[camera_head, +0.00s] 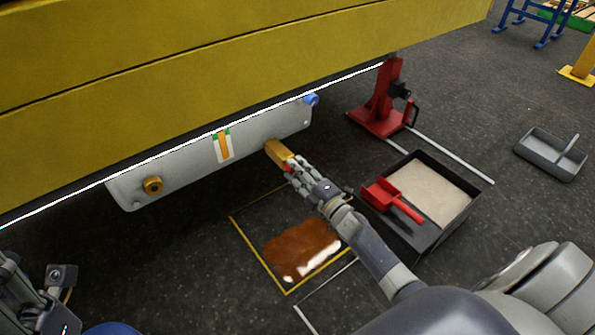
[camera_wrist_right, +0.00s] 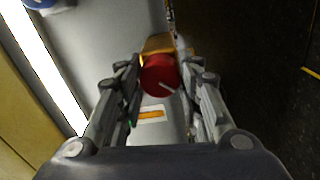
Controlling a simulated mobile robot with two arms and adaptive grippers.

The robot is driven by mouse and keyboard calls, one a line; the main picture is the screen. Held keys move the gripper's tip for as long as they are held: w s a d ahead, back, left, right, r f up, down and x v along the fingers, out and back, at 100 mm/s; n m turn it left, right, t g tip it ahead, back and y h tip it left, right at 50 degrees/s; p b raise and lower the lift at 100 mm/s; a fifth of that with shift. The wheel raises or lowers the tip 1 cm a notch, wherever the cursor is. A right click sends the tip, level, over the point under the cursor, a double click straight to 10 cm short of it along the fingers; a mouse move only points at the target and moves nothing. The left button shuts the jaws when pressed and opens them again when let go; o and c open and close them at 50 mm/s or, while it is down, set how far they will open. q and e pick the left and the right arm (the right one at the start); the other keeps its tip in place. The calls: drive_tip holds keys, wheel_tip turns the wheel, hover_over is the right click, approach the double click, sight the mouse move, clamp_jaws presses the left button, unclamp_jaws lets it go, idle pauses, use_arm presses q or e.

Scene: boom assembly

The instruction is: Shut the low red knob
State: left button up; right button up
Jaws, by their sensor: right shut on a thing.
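The red knob (camera_wrist_right: 160,76) sits on a brass-coloured valve body (camera_head: 279,152) near the lower edge of a grey plate (camera_head: 190,163), under the yellow boom. In the head view only a small red part of the knob shows between my fingers. My right gripper (camera_head: 293,170) reaches up to it from the lower right. In the right wrist view its fingers stand on both sides of the knob, shut on it. A pale line marks the knob's face. My left gripper (camera_head: 52,295) is partly in view at the lower left, away from the plate; its jaws are unclear.
The yellow boom (camera_head: 240,55) overhangs the plate. A blue knob (camera_head: 311,99) and a brass fitting (camera_head: 152,186) stick out from the plate. A brown spill (camera_head: 300,248) lies below. A black sand tray (camera_head: 428,237) with a red scoop (camera_head: 392,200) and a red stand (camera_head: 382,105) are to the right.

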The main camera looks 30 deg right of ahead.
drive_tip(key=o, duration=1.1)
drive_tip(key=shift+c, duration=0.2)
drive_tip(key=shift+s, duration=0.1)
drive_tip(key=s+d, duration=0.1)
drive_tip(key=s, duration=1)
drive_tip(key=shift+s+d+f, duration=0.2)
drive_tip(key=shift+s+d, duration=0.05)
drive_tip(key=shift+s, duration=0.15)
